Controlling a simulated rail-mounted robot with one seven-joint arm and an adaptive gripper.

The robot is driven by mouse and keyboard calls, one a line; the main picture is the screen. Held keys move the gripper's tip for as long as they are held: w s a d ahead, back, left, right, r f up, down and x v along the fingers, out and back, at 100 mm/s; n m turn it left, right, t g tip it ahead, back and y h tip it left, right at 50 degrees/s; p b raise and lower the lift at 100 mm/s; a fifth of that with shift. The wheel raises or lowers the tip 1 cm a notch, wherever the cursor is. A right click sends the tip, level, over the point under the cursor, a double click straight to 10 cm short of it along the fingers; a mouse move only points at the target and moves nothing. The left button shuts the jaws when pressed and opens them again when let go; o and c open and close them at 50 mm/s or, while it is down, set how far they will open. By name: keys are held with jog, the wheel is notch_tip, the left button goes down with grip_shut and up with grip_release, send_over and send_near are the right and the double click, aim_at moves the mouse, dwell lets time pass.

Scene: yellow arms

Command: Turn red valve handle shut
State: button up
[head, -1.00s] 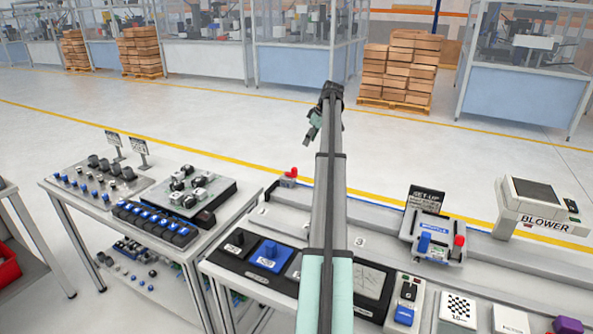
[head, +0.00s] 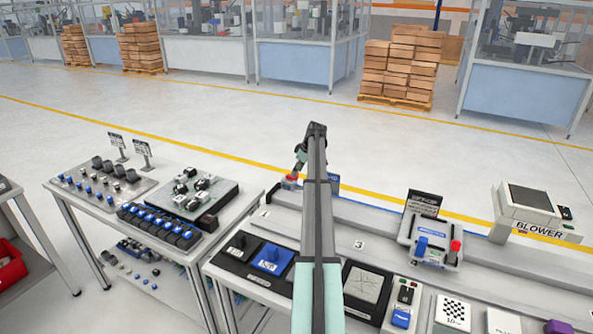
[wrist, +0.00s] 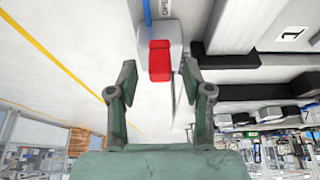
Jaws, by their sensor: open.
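The red valve handle (wrist: 160,62) sits on a light grey block (wrist: 173,32) in the wrist view, between and just beyond my open fingertips. In the head view the red handle (head: 292,177) shows at the far left end of the bench rail, partly covered by my gripper. My gripper (wrist: 160,85) is open, with one finger on each side of the handle's line. I see a gap between the fingers and the handle in the wrist view; contact is not visible. In the head view my gripper (head: 299,160) hangs just above the handle.
A blue pipe (wrist: 147,12) runs from the block. Dark bench parts (wrist: 225,62) lie right of the handle in the wrist view. In the head view a set-up fixture (head: 430,240) with its own red knob stands further right. Open floor lies beyond the bench.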

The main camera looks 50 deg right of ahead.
jog(key=shift+w+a+f, duration=0.1)
jog(key=shift+w+f, duration=0.15)
jog(key=shift+f, duration=0.35)
grip_shut()
